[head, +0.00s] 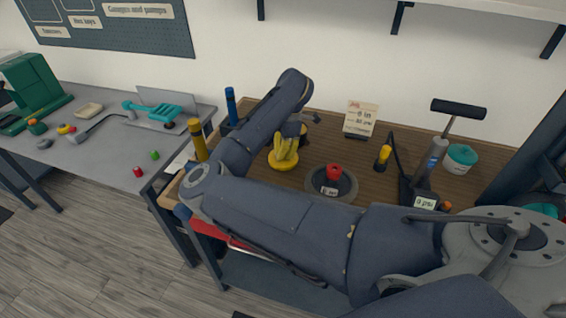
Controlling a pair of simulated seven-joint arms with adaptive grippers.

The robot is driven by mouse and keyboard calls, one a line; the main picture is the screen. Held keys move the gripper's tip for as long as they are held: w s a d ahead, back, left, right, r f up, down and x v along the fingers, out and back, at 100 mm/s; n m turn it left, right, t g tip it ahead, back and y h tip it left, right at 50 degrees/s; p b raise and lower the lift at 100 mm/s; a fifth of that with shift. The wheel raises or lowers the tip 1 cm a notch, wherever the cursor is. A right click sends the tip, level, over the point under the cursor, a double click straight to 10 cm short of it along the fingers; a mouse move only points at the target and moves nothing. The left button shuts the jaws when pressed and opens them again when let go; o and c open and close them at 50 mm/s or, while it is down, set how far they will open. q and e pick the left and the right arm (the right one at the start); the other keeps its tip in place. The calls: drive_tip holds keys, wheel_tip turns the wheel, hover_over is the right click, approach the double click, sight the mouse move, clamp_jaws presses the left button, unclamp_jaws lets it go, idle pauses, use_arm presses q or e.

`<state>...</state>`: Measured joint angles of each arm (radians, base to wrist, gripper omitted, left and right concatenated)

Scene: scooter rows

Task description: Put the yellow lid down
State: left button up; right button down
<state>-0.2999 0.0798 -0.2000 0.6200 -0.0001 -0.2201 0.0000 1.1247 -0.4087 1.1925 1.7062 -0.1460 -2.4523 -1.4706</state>
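The yellow lid (283,163) is a round yellow disc with upright yellow parts on top. It shows over the left part of the wooden bench top, directly below my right gripper (291,139). The gripper reaches down from the end of my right arm, and its dark body is close against the yellow parts. The fingertips are too small and overlapped to show whether they grip the lid. I cannot tell whether the lid touches the bench. My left gripper is out of view.
A dark round dish (346,186) with a red piece stands right of the lid. A card stand (361,117), a yellow-handled tool (383,155), a pump (436,155) and a teal-lidded tub (460,158) stand farther right. A yellow cylinder (198,140) stands left. My arm hides the bench front.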

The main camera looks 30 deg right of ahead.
sight(283, 163)
drive_tip(key=shift+f, duration=1.95)
drive_tip(key=shift+f, duration=0.15)
drive_tip(key=c, duration=2.1)
unclamp_jaws()
drive_tip(key=o, duration=0.5)
drive_tip(key=r, duration=0.4)
drive_tip(key=d+r, duration=0.1)
drive_tip(key=r, duration=0.7)
drive_tip(key=shift+s+d+r, duration=0.15)
drive_tip(key=shift+s+d, duration=0.05)
drive_tip(key=shift+d, duration=0.1)
